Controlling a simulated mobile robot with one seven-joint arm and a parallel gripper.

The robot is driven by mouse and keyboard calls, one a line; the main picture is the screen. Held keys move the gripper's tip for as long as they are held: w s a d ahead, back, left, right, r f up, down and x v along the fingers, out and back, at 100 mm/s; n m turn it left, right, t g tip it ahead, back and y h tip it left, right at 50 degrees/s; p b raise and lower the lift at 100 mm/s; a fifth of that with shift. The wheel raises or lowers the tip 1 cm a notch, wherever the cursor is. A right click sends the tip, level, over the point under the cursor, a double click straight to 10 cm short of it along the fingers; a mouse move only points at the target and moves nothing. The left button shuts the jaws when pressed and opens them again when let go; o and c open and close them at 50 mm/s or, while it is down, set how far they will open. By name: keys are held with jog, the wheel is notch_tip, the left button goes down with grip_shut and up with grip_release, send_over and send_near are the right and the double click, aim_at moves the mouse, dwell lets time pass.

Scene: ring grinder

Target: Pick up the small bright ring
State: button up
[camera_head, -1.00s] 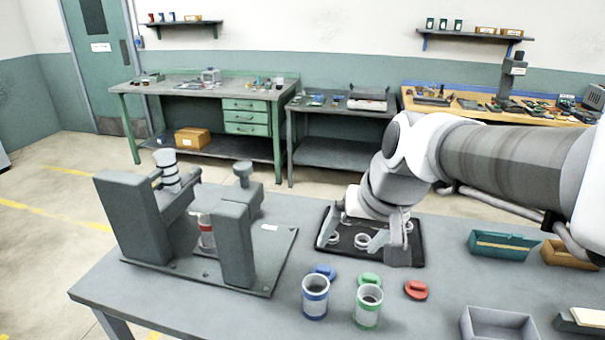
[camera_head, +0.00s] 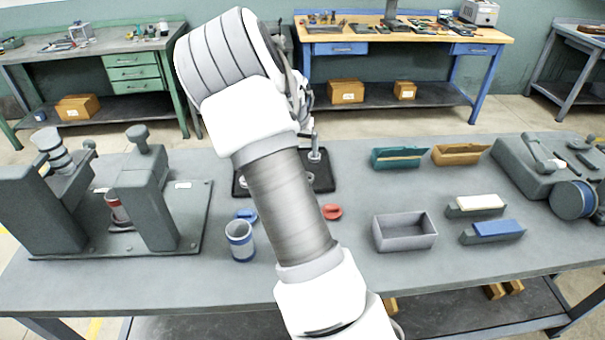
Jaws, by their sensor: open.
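The black tray (camera_head: 326,182) lies on the grey table behind my arm, which hides its middle. One light ring (camera_head: 315,156) shows at the tray's right part, and part of another pale ring (camera_head: 243,181) shows at its left edge. Both are small in view, and I cannot tell which is the small bright ring. My gripper (camera_head: 309,138) shows only in part, at the right of my arm's upper link, above the tray near the right ring. It is open. Its fingertips are mostly hidden, and I see nothing held.
A grey grinder fixture (camera_head: 150,205) stands at left. A blue-banded cup (camera_head: 239,240), a blue piece (camera_head: 246,215) and a red piece (camera_head: 332,212) are near my arm. A grey open bin (camera_head: 404,233), teal bin (camera_head: 398,158) and brown bin (camera_head: 460,154) sit at right.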

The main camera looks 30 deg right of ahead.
jog(key=x, duration=0.9)
jog(key=d+x, duration=0.1)
jog(key=x, duration=0.3)
jog(key=shift+d+p, duration=0.15)
jog(key=shift+p, duration=0.2)
jog(key=shift+w+d+p+x, duration=0.15)
jog(key=shift+p+x, duration=0.1)
jog(key=shift+x, duration=1.1)
jog(key=shift+w+d+p+x, duration=0.1)
jog(key=shift+p+x, duration=0.15)
jog(key=shift+x, duration=1.05)
jog(key=shift+r, duration=0.15)
jog(key=shift+c, duration=0.2)
grip_shut()
